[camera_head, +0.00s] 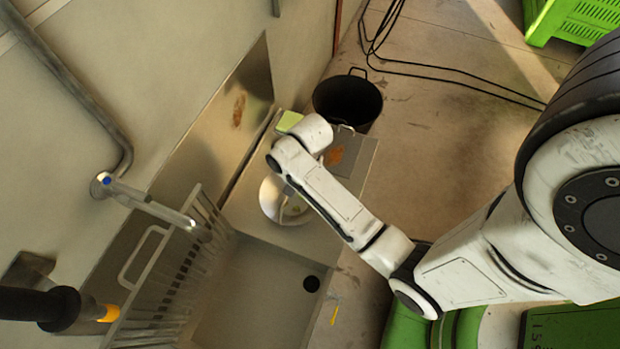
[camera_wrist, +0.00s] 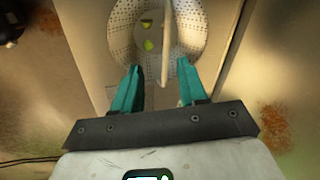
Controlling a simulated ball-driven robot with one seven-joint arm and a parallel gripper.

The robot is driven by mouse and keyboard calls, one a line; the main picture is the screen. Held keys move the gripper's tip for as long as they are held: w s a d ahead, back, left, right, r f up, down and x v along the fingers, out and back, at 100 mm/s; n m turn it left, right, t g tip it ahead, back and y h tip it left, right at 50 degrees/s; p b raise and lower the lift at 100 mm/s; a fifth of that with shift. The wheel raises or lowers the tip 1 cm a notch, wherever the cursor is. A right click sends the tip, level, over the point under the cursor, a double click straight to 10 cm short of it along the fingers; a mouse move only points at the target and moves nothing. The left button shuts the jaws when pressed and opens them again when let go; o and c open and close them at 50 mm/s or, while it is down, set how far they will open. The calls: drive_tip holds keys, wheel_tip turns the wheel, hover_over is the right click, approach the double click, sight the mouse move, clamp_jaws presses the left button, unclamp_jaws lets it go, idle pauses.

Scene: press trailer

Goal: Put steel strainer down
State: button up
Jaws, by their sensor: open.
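The steel strainer (camera_head: 270,197) is a pale round bowl on the counter beside the sink in the head view, partly hidden by my arm. In the wrist view the perforated strainer (camera_wrist: 122,36) lies just beyond my fingers, with small yellow-green pieces inside. A thin pale bar, apparently its handle, runs between the fingers. My gripper (camera_wrist: 160,70) has its two teal fingers apart on either side of that bar, with gaps visible. In the head view the fingers are hidden behind my arm.
The sink (camera_head: 255,290) lies in front, with a wire rack (camera_head: 165,275) at its left and a tap (camera_head: 150,203) above. A green block (camera_head: 288,121) sits at the counter's back. A black bucket (camera_head: 348,98) stands beyond. Open floor (camera_head: 440,130) lies right.

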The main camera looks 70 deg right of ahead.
drive_tip(key=s+a+r+n+g, duration=0.1)
drive_tip(key=s+a+r+n, duration=0.7)
drive_tip(key=s+n, duration=0.3)
drive_tip(key=a+n, duration=0.1)
drive_tip(key=n, duration=0.2)
drive_tip(key=shift+a+n, duration=0.3)
drive_tip(key=shift+a, duration=0.05)
